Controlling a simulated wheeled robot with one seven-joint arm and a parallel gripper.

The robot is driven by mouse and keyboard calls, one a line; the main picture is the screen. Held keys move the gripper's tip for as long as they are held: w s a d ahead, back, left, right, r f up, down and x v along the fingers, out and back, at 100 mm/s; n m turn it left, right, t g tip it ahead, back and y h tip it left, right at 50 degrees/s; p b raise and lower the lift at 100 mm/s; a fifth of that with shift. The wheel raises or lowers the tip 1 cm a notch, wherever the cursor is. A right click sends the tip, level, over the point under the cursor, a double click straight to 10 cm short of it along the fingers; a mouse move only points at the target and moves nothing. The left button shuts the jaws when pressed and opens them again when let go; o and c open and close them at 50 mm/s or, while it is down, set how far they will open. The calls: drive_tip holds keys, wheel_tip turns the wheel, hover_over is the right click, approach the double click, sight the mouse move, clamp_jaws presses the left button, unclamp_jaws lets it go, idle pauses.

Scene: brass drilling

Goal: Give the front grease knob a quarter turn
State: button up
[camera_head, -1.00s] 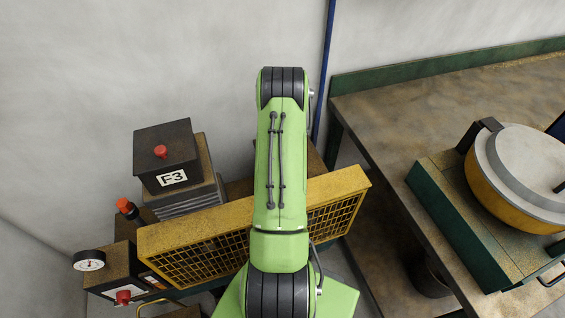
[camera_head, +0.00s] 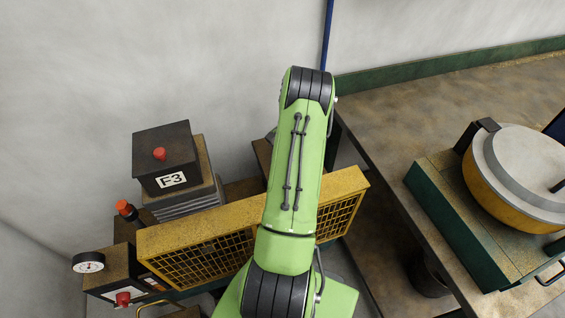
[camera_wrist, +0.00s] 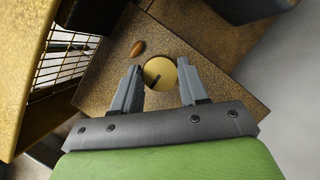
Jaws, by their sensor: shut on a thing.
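In the wrist view, a round brass-coloured knob (camera_wrist: 164,80) with a dark mark across its face sits on a speckled brown panel (camera_wrist: 205,88). My gripper (camera_wrist: 159,67) is shut on this knob, one grey finger on each side of it. I take it for the front grease knob; no label shows. In the head view, my green arm reaches over the machine, and the gripper and knob are hidden.
A yellow mesh guard (camera_head: 190,255) runs along the machine and is at the left in the wrist view. A small brown oval part (camera_wrist: 138,47) is close to the knob. A bench (camera_head: 400,115) is at the right.

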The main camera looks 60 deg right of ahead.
drive_tip(key=o, duration=1)
drive_tip(key=p+v, duration=0.2)
drive_tip(key=v, duration=1.3)
drive_tip(key=shift+d+r, duration=0.25)
drive_tip(key=shift+r, duration=0.05)
